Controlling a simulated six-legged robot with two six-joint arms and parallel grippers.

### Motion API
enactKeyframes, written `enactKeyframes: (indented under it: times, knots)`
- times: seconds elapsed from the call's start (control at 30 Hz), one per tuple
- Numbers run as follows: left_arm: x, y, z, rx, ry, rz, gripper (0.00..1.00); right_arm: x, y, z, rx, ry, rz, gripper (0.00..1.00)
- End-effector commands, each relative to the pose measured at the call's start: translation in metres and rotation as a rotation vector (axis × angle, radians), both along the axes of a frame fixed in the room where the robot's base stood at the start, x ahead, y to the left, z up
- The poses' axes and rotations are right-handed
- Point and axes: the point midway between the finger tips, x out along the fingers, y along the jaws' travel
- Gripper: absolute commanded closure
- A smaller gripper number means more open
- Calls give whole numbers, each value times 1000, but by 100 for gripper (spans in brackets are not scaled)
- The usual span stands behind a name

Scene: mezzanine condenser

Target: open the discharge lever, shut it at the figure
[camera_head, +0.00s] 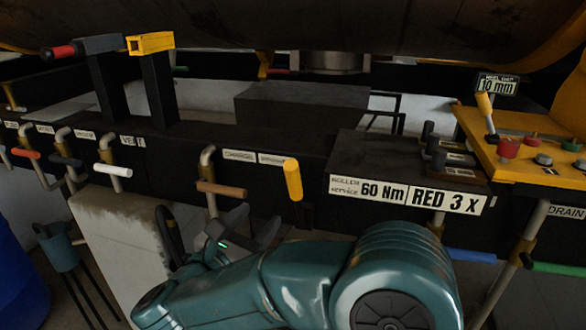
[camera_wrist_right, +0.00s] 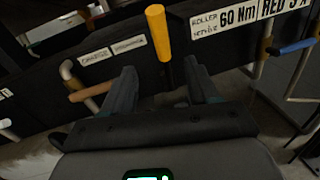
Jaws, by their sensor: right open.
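A yellow lever (camera_head: 293,180) hangs from the front of the dark rail, beside two small white labels (camera_head: 255,157). I cannot read the labels surely; this may be the discharge lever. My right gripper (camera_head: 251,218) is open and empty, below and left of the yellow lever in the head view. In the right wrist view, the yellow lever (camera_wrist_right: 158,33) stands beyond the gap between the open fingers (camera_wrist_right: 160,82), apart from them. The tan-handled valve (camera_wrist_right: 90,92) is left of the fingers. My left gripper is not in view.
A tan valve handle (camera_head: 221,190) is close above my right gripper. White (camera_head: 113,170) and orange (camera_head: 25,153) handles line the rail to the left. A yellow control panel (camera_head: 540,155) with knobs is at right. A "10 mm" sign (camera_head: 497,86) stands behind it. A blue drum (camera_head: 20,270) is lower left.

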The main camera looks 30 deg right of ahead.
Motion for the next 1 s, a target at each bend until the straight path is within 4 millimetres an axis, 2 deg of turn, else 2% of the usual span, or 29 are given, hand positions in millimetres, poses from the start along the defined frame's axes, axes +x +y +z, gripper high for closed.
enactKeyframes:
  times: [0.17,0.6,0.8,1.0]
  knots:
    - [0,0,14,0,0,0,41,14,-27,2,-1,4,-7,41]
    - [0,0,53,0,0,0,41,63,-112,2,-1,4,-5,41]
    - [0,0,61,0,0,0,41,76,-131,0,-1,3,-1,41]
    - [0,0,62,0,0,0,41,78,-136,-2,-1,3,-1,41]
